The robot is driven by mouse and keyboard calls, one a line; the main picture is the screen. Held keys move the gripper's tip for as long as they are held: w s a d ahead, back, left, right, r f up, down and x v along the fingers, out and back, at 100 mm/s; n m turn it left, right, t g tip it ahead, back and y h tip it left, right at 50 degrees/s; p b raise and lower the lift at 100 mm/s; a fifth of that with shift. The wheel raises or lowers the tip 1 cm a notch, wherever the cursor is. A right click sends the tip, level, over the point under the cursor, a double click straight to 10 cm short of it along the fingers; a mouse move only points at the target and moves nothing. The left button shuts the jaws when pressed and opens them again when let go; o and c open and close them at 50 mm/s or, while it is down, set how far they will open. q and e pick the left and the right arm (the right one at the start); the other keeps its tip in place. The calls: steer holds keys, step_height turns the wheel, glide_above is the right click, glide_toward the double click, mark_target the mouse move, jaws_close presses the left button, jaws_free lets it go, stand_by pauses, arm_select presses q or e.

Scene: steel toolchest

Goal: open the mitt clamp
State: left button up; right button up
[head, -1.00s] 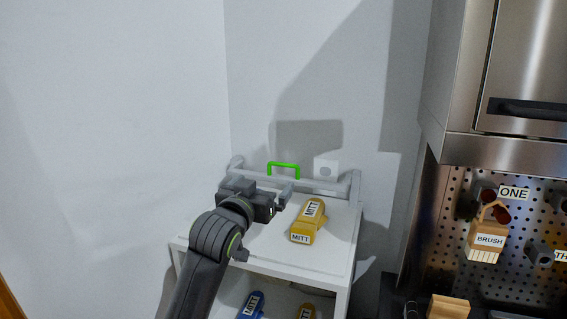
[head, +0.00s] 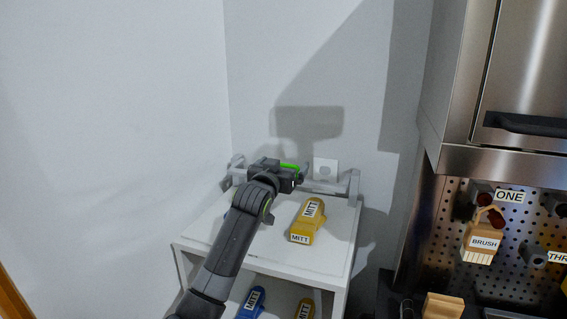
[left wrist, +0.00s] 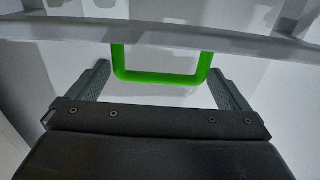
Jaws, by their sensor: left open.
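A green U-shaped handle (head: 290,166) is on the grey rail at the back of the white cart; I take it to be the mitt clamp's handle. In the head view my left gripper (head: 296,173) is at the rail and hides part of it. In the left wrist view the green handle (left wrist: 160,79) lies between the two open fingers of my left gripper (left wrist: 160,70), with a gap at each side. My right gripper is not in view.
The white cart (head: 325,263) stands near the wall. A bit of blue (head: 228,213) shows behind my left arm. A blue mitt (head: 251,304) and a yellow one (head: 304,309) are on the lower shelf. A pegboard with a brush (head: 483,238) is at right.

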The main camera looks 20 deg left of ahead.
arm_select(q)
steer(key=shift+w, duration=0.4)
